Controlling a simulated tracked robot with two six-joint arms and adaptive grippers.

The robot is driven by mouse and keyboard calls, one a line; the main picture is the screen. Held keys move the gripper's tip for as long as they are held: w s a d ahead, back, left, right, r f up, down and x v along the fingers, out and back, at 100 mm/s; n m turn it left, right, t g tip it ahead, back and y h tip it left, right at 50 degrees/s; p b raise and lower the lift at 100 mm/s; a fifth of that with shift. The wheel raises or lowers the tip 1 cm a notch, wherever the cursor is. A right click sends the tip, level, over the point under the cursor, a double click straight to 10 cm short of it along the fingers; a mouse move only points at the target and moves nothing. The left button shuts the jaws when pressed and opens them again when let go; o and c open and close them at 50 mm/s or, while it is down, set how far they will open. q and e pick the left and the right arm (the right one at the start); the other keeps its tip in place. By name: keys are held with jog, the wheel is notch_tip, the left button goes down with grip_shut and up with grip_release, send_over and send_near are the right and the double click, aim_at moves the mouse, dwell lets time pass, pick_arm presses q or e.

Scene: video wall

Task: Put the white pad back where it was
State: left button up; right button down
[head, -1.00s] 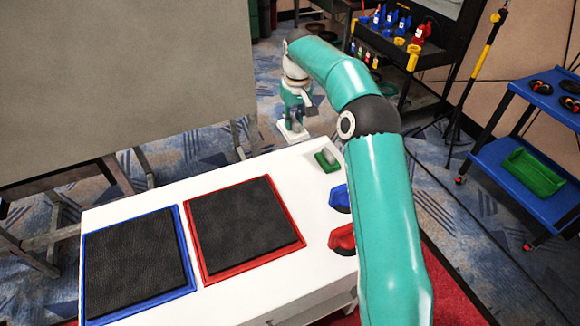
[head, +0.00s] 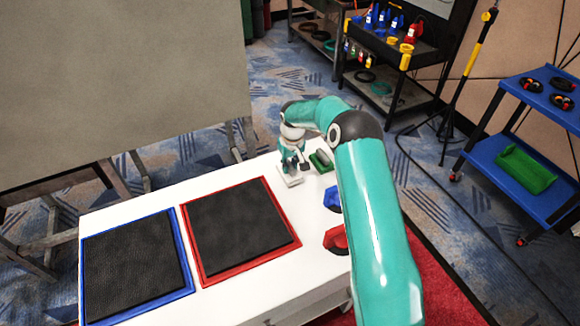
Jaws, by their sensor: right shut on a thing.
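The white pad (head: 291,181) hangs under my right gripper (head: 292,168), at the far edge of the white table in the head view. My right gripper is shut on the pad, and its fingers hide part of it. The pad shows over the white tabletop, just left of the green pad; whether it touches the table I cannot tell. My left gripper is not in view.
The white table (head: 240,295) bears a blue-framed black mat (head: 135,265) and a red-framed black mat (head: 240,228). A green pad (head: 318,164), a blue piece (head: 332,198) and a red piece (head: 336,240) line its right side. A blue trolley (head: 525,170) stands far right.

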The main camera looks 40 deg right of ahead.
aim_at(292, 168)
jog(key=shift+f, duration=0.85)
jog(key=c, duration=1.1)
grip_release()
jog(key=shift+o, duration=0.2)
jog(key=shift+r, duration=0.4)
notch_tip(292, 168, up, 11)
jog(key=s+b, duration=0.1)
jog(key=b, duration=0.1)
jog(key=shift+s+a, duration=0.2)
jog(key=shift+a, duration=0.05)
